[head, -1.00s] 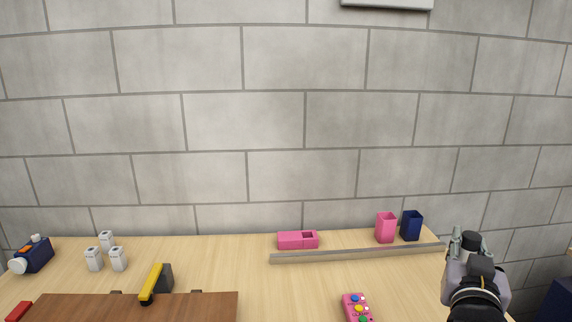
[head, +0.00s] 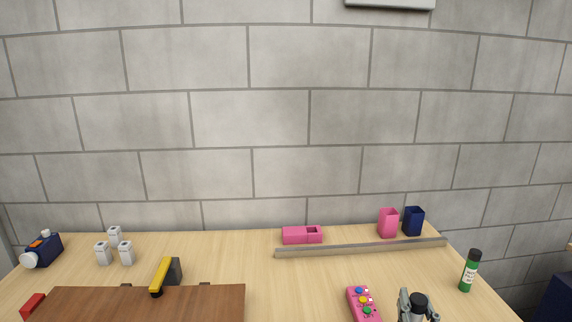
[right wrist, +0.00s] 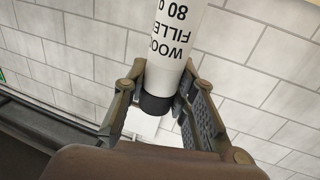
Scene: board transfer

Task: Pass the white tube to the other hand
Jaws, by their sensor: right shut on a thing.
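The white tube (right wrist: 178,45) with dark lettering and a black cap (right wrist: 157,102) shows in the right wrist view. My right gripper (right wrist: 160,95) is shut on it around its cap end, with a finger on each side. In the head view my right gripper (head: 418,304) is at the bottom edge, right of the pink button pad, with a black round end (head: 418,299) between its fingers. The white body of the tube cannot be made out there. My left gripper is not in view.
A green bottle with a black cap (head: 470,271) stands at the table's right edge. The pink button pad (head: 363,303) lies left of my right gripper. A long bar (head: 360,248) and two cups stand behind. A brown board (head: 130,305) is front left. The table's middle is clear.

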